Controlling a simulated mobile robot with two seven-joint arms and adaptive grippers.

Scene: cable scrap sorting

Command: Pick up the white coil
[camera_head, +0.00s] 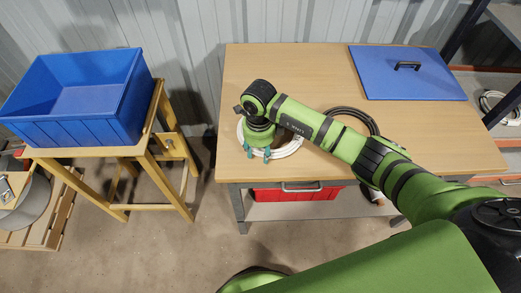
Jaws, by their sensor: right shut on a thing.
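The white coil (290,149) lies on the wooden table (310,70) near its front left edge. My right arm reaches in from the lower right, and its gripper (258,154) points down at the left part of the coil. The teal fingertips are shut on the coil. My arm hides the coil's middle. A black coil (358,113) lies to the right on the same table, partly behind my arm. My left gripper is not in view.
A blue crate (130,105) stands empty on a wooden stand at the left. A blue lid (430,85) with a black handle lies at the table's back right. A red bin (300,194) sits under the table. Shelves (490,75) stand at the right.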

